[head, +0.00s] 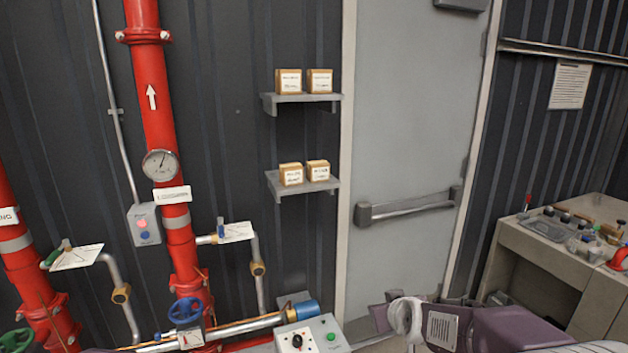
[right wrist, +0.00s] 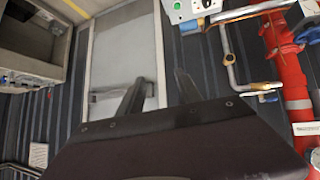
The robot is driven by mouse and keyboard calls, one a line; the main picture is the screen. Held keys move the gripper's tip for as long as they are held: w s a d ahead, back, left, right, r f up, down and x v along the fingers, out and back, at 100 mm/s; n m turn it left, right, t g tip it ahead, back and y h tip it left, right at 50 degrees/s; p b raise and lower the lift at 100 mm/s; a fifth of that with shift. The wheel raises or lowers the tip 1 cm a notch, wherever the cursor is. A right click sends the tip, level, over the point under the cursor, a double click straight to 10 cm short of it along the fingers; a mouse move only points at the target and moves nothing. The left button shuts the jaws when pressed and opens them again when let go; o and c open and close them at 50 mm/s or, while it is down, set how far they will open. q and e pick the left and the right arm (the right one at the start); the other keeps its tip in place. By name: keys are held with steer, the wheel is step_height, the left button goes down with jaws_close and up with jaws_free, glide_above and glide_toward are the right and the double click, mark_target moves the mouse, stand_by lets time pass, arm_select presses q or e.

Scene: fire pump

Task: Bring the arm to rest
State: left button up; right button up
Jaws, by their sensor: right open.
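My right arm, purple and grey, reaches in along the bottom right of the head view. Its gripper (head: 385,311) is in front of the lower part of the grey door. In the right wrist view, my right gripper (right wrist: 159,85) has its two dark fingers spread apart with nothing between them. That view is turned over, with the door (right wrist: 122,55) behind the fingers. My left gripper is in neither view.
A control box (head: 308,335) with knobs and a blue motor stand at the bottom centre. Red pipes (head: 168,110) with valves are at left. Two small shelves (head: 304,184) hold boxes. A cluttered bench (head: 545,258) is at right.

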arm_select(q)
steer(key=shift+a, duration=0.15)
arm_select(e)
steer(key=s+f+m+g, duration=0.1)
steer(key=s+f+g, duration=0.3)
steer(key=s, duration=0.7)
steer(key=s+f+m+g, duration=0.1)
steer(key=s+f+g, duration=0.3)
steer(key=s+f, duration=0.5)
steer(key=s, duration=0.3)
steer(key=shift+s+d+f+g, duration=0.15)
steer(key=shift+d+g, duration=0.25)
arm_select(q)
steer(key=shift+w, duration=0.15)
